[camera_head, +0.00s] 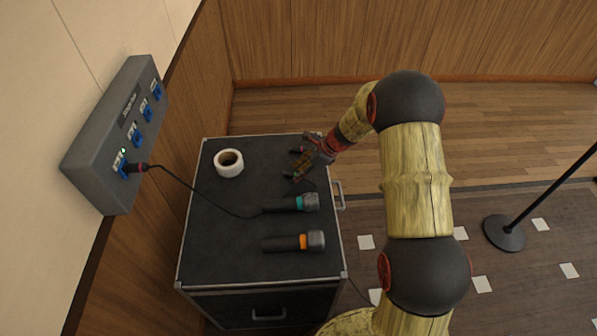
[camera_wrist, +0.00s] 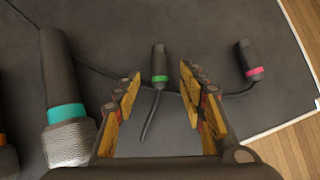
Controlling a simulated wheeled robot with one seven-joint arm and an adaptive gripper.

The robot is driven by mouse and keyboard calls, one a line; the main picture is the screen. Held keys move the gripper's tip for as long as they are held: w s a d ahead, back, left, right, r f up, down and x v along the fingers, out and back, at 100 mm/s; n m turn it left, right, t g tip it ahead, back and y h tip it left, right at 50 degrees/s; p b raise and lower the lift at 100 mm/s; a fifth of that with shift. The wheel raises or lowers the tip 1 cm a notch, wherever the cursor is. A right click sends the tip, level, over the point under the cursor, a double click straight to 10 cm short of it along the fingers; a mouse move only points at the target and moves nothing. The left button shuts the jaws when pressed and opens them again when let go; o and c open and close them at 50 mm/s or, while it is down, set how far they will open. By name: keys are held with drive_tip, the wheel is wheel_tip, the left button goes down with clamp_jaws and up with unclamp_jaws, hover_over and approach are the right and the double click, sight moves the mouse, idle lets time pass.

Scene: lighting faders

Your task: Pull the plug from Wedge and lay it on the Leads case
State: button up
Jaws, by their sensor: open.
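A black case (camera_head: 203,258) with metal edges stands in the head view; I cannot see a name on it. A plug with a green ring (camera_wrist: 160,64) lies on its top with a short lead, and a plug with a pink ring (camera_wrist: 249,61) lies to its right. My gripper (camera_head: 303,168) is over the case's far right part, open and empty; in the wrist view its fingertips (camera_wrist: 160,76) flank the green-ringed plug. A grey wall box (camera_head: 107,148) at left has a red-ringed plug (camera_head: 139,168) in its nearest socket. Its socket labels are too small to read.
A white tape roll (camera_head: 229,163), a teal-ringed microphone (camera_head: 292,203) and an orange-ringed microphone (camera_head: 293,242) lie on the case. A dark cable (camera_head: 195,192) runs from the box's plug across the case. A stand base (camera_head: 504,233) is on the floor at right.

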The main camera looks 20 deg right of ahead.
drive_tip(key=v, duration=1.2)
